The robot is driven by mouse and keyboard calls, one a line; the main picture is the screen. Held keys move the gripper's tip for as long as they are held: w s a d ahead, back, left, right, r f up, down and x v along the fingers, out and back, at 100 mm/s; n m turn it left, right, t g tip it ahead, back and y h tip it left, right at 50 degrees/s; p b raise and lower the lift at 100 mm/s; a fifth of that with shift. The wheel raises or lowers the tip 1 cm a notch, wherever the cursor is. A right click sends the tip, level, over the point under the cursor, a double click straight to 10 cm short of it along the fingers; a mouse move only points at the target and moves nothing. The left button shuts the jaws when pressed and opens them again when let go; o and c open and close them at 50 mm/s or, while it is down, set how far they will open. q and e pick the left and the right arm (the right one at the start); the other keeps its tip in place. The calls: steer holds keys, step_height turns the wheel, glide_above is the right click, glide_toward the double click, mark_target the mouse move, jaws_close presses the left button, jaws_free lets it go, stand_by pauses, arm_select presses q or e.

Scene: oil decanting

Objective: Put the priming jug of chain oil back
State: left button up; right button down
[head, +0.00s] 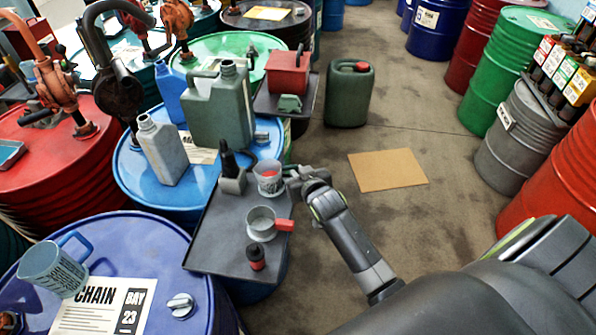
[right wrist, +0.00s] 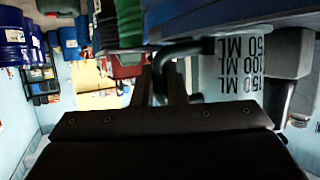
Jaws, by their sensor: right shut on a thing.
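A small grey measuring jug (head: 268,182) with a red patch inside is at the back right of a dark tray-topped stand (head: 215,248). My right gripper (head: 292,178) is at its right side, shut on its handle. In the right wrist view, the fingers (right wrist: 170,85) close on the dark handle beside the jug's wall (right wrist: 235,75), which has upside-down ML marks. I cannot tell whether the jug touches the tray. A second, blue-grey jug (head: 48,272) with printed marks is on the blue drum (head: 140,235) beside a label (head: 100,305) reading CHAIN. My left gripper is out of view.
A round cup with a red handle (head: 262,224) and a small black bottle (head: 256,258) stand on the tray. A black nozzle on a grey block (head: 231,170) is close left of the held jug. Canisters stand on drums behind. Floor around a cardboard sheet (head: 388,170) is clear.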

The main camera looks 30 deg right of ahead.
steer(key=c, duration=1.9)
jaws_free()
steer(key=shift+f, duration=0.15)
steer(key=o, duration=0.4)
steer(key=shift+o, duration=0.2)
steer(key=shift+f+b, duration=0.1)
steer(key=shift+b, duration=0.4)
steer(key=b+v, duration=0.3)
steer(key=v, duration=1.4)
steer(key=shift+r, duration=0.25)
steer(key=shift+s+a, duration=0.15)
